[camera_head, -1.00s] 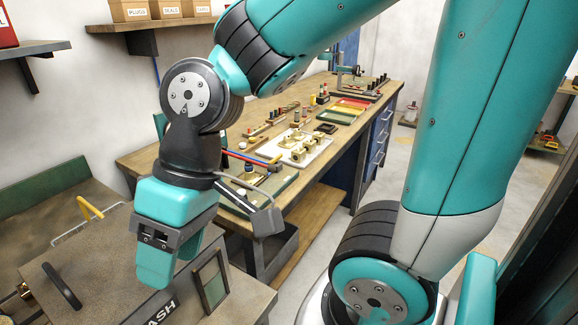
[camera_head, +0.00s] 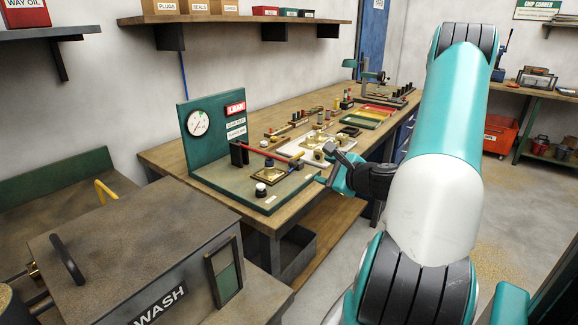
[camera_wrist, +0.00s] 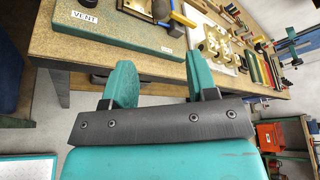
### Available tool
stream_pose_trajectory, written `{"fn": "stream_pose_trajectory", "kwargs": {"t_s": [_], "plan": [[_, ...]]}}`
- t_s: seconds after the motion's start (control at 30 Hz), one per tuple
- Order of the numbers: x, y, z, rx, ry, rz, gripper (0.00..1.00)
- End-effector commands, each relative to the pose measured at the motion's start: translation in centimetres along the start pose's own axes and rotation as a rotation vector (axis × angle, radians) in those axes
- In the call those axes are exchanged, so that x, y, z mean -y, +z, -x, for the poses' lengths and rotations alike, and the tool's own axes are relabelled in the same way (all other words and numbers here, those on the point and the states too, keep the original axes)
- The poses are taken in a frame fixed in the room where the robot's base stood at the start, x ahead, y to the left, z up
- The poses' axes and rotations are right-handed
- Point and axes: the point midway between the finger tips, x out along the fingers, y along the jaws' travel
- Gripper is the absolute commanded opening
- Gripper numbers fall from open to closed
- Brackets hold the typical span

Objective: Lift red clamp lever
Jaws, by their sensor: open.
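The red clamp lever (camera_head: 265,153) reaches from a dark upright post across the green leak-test stand (camera_head: 222,186), above a brass part (camera_head: 268,175). My gripper (camera_head: 326,180) is just right of the stand, beyond its right edge and apart from the lever. In the wrist view its two teal fingers (camera_wrist: 163,82) are spread with nothing between them. The stand's base (camera_wrist: 112,28) with the VENT label lies beyond the fingers there. I cannot make out the lever for sure in the wrist view.
A wooden bench (camera_head: 160,156) carries the stand, a white tray of brass parts (camera_head: 312,148) and coloured trays (camera_head: 372,115). A grey wash cabinet (camera_head: 130,245) stands front left. Open floor lies right of the bench.

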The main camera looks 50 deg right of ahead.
Motion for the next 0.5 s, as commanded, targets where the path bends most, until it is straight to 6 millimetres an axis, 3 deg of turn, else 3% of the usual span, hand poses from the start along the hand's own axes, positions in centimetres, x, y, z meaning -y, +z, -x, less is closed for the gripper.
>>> {"fn": "stream_pose_trajectory", "kwargs": {"t_s": [0.17, 0.5], "plan": [[0.0, 0.4, -2.8, 0.006, 0.005, 0.004, 0.53], [0.1, 0.6, -10.6, 0.007, 0.006, 0.007, 0.53]]}}
